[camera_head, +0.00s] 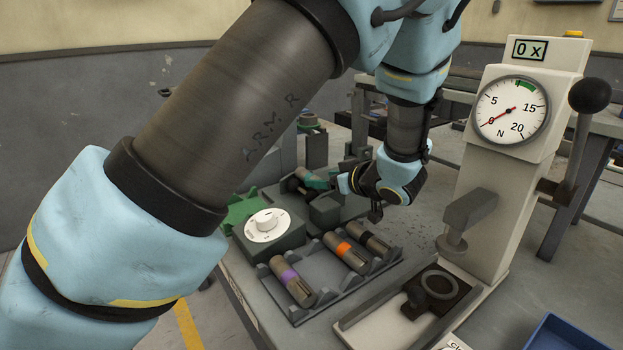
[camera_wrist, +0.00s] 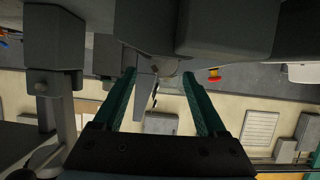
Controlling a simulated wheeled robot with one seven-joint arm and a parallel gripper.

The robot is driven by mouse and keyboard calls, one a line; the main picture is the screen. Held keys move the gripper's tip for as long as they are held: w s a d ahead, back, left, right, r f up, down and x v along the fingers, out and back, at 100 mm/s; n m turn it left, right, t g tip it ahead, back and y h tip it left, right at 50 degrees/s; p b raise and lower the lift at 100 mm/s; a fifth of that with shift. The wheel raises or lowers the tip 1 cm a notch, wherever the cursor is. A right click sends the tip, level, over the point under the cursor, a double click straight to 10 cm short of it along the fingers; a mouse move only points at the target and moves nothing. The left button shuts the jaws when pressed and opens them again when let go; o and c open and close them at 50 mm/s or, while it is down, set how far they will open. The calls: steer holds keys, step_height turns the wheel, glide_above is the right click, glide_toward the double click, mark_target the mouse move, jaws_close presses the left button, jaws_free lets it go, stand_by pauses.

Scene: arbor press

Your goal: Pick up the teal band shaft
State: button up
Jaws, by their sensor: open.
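A short metal cylinder (camera_head: 297,182) lies in the dark green-grey fixture in the middle of the head view. Teal shows at its right end. I cannot tell whether that teal is the shaft's band or my teal fingers. My gripper (camera_wrist: 158,74) is open, with its two teal fingers apart. In the head view it comes in from the right, level with the fixture and close to the cylinder. In the wrist view the fingers point at grey blocks, and a small rounded grey part shows between the tips. I cannot tell whether they touch it.
A grey rack (camera_head: 326,300) holds shafts with purple (camera_head: 291,280), orange (camera_head: 346,251) and black (camera_head: 375,242) bands. A white dial (camera_head: 266,226) and green star knob (camera_head: 239,210) stand left. The arbor press (camera_head: 507,150) stands right; a blue tray (camera_head: 565,338) is at front right.

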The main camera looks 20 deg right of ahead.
mark_target(316, 177)
steer(key=x, duration=0.4)
steer(key=shift+s+a+f+p, duration=0.15)
steer(key=shift+f+p, duration=0.05)
steer(key=shift+p, duration=0.15)
jaws_close()
stand_by(0.5)
